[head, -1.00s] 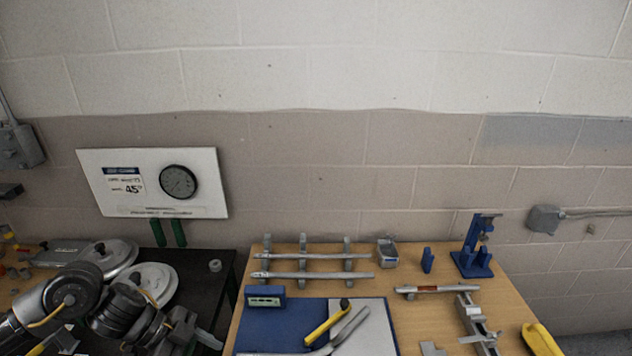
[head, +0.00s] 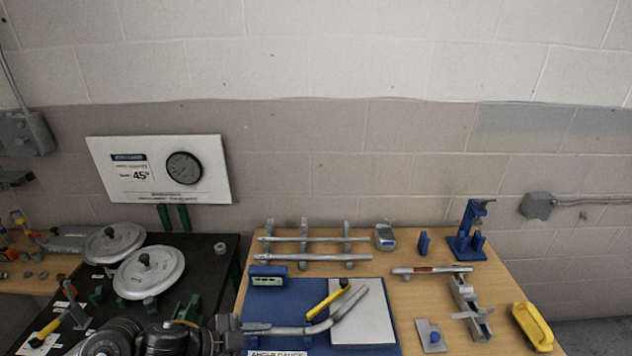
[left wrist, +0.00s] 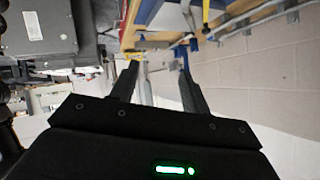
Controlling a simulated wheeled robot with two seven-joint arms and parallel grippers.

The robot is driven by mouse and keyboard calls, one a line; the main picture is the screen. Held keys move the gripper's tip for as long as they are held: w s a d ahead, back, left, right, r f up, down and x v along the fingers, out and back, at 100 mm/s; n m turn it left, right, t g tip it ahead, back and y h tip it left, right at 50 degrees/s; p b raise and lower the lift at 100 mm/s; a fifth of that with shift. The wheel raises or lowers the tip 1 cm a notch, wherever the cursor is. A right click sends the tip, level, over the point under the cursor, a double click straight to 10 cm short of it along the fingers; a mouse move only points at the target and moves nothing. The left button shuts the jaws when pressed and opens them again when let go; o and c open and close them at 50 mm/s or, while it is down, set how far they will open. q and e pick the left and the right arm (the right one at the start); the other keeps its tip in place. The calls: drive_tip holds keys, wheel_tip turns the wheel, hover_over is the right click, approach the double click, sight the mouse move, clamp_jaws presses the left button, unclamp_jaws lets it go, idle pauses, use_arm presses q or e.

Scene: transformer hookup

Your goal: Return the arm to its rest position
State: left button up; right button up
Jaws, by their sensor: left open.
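My left arm (head: 170,338) comes in low at the left of the head view, over the front of the black table. Its gripper cannot be made out clearly there. In the left wrist view my left gripper (left wrist: 158,72) has its two dark fingers spread apart, with nothing seen held between them. A bent grey pipe (head: 315,325) lies across the blue board (head: 262,312) on the wooden table, to the right of my arm. A yellow-handled tool (head: 328,298) lies beside it. My right gripper is not in view.
Two round grey discs (head: 150,272) sit on the black table (head: 210,262). Straight pipes (head: 312,258) rest on a rack at the back of the wooden table (head: 405,305). A blue stand (head: 467,243), a grey channel fixture (head: 470,308) and a yellow tray (head: 533,326) stand at the right.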

use_arm(q)
drive_tip(key=s+a+f+n+g+y, duration=0.1)
drive_tip(key=s+a+f+n+y, duration=0.4)
drive_tip(key=s+a+n, duration=0.4)
drive_tip(key=s+a+f+n+g+y, duration=0.1)
drive_tip(key=s+a+f+n+y, duration=0.4)
drive_tip(key=s, duration=0.6)
wheel_tip(320, 180, down, 37)
drive_tip(key=s+d+g+b, duration=0.1)
drive_tip(key=s+b, duration=0.1)
drive_tip(key=b, duration=0.7)
drive_tip(key=s+a+f+b, duration=0.1)
drive_tip(key=s+f+b, duration=0.1)
drive_tip(key=s+f, duration=0.5)
drive_tip(key=s+a+f+g+b, duration=0.1)
drive_tip(key=s+a+f+b, duration=0.1)
drive_tip(key=s+f, duration=0.6)
wheel_tip(320, 180, down, 5)
drive_tip(key=shift+s+f+n+b, duration=0.15)
drive_tip(key=shift+s+n+b, duration=0.15)
drive_tip(key=shift+b, duration=0.55)
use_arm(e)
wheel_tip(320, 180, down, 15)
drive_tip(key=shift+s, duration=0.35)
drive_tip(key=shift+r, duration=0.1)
